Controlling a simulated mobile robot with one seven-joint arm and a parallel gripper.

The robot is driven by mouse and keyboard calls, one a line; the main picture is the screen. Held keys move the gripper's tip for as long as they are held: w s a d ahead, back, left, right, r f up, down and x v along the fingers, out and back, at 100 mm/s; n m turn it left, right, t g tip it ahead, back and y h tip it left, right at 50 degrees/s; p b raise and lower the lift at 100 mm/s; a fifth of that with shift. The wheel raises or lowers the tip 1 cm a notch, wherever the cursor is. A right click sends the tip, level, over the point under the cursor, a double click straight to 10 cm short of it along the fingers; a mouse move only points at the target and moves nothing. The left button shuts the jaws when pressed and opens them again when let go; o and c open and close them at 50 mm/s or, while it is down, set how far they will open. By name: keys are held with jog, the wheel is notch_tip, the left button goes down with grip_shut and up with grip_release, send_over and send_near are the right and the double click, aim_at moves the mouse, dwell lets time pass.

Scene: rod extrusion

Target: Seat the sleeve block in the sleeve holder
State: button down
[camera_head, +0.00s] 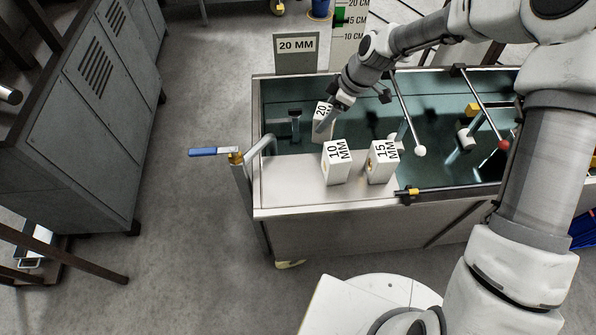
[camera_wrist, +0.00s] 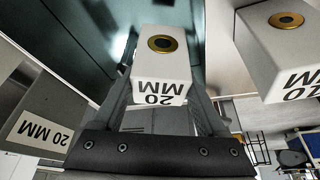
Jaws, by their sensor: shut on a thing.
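The sleeve block labelled 20 MM (camera_head: 321,110) is a white box held over the teal tank, behind the other two blocks in the head view. My gripper (camera_head: 336,100) is shut on it. In the wrist view the block (camera_wrist: 161,71) sits between the two fingers of my gripper (camera_wrist: 164,62), with a brass-ringed hole in its upper face. A dark upright fitting (camera_head: 295,122) stands in the tank, left of the held block; I cannot tell whether it is the sleeve holder. The block appears apart from it.
White blocks labelled 10 MM (camera_head: 335,163) and 15 MM (camera_head: 381,162) stand on the bench's front ledge. A 20 MM sign (camera_head: 297,46) stands at the back. A blue-handled lever (camera_head: 210,152) sticks out left. Rods with a white ball (camera_head: 420,151) and red ball (camera_head: 504,145) cross the tank at right.

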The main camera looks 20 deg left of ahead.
jog(key=s+a+f+n+g+b, duration=0.2)
jog(key=a+f+n+b, duration=0.25)
jog(key=a, duration=0.25)
jog(key=b, duration=0.2)
send_over(298, 148)
jog(key=s+d, duration=0.1)
jog(key=s, duration=0.2)
jog(key=f, duration=1)
jog(key=shift+s+d+f, duration=0.15)
jog(key=shift+d+f, duration=0.05)
jog(key=shift+f, duration=0.2)
jog(key=shift+f, duration=0.1)
grip_release()
jog(key=p+v, duration=0.1)
jog(key=v, duration=0.4)
jog(key=p+v, duration=0.2)
jog(key=v, duration=0.4)
jog(key=shift+s+a+r, duration=0.15)
jog(key=shift+r, duration=0.55)
